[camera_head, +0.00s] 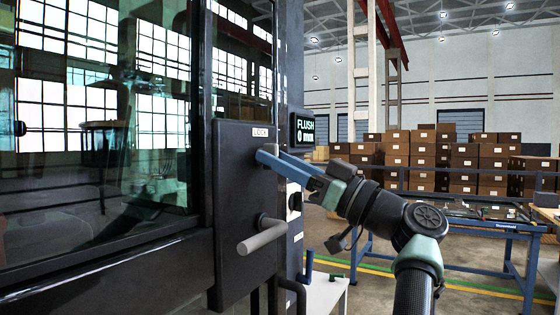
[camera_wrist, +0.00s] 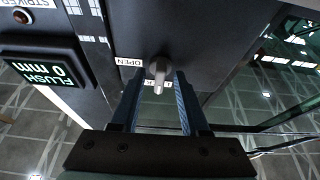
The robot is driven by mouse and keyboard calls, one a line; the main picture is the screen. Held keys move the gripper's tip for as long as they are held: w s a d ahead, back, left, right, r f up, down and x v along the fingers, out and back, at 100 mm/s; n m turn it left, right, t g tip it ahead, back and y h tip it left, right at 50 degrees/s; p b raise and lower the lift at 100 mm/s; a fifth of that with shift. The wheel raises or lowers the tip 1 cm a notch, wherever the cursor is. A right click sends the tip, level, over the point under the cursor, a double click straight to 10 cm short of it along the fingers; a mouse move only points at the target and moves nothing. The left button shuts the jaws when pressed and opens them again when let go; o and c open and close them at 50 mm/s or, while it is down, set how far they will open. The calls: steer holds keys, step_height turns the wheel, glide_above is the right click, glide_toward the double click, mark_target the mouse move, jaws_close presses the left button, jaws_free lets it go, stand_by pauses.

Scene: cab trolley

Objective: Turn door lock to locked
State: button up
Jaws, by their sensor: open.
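The door lock is a small grey metal turn knob (camera_wrist: 158,68) on the dark lock plate (camera_head: 235,190) of the cab door. In the wrist view its grip points down the picture, toward a partly hidden label. An OPEN label (camera_wrist: 128,62) sits to its left. In the head view a LOCK label (camera_head: 261,132) shows on the plate above my fingertips, which largely hide the knob there. My gripper (camera_head: 266,156) is open, its blue fingers at the plate. In the wrist view my gripper (camera_wrist: 160,80) has one finger on each side of the knob, with gaps visible.
A grey lever handle (camera_head: 262,236) sticks out of the plate below my gripper. A lit display (camera_head: 304,130) reading FLUSH 0 mm is on the post to the right. A blue workbench (camera_head: 490,222) and stacked boxes (camera_head: 440,158) stand behind at right.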

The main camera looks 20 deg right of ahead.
steer(key=b+v, duration=0.2)
steer(key=v, duration=1.1)
steer(key=shift+r, duration=0.1)
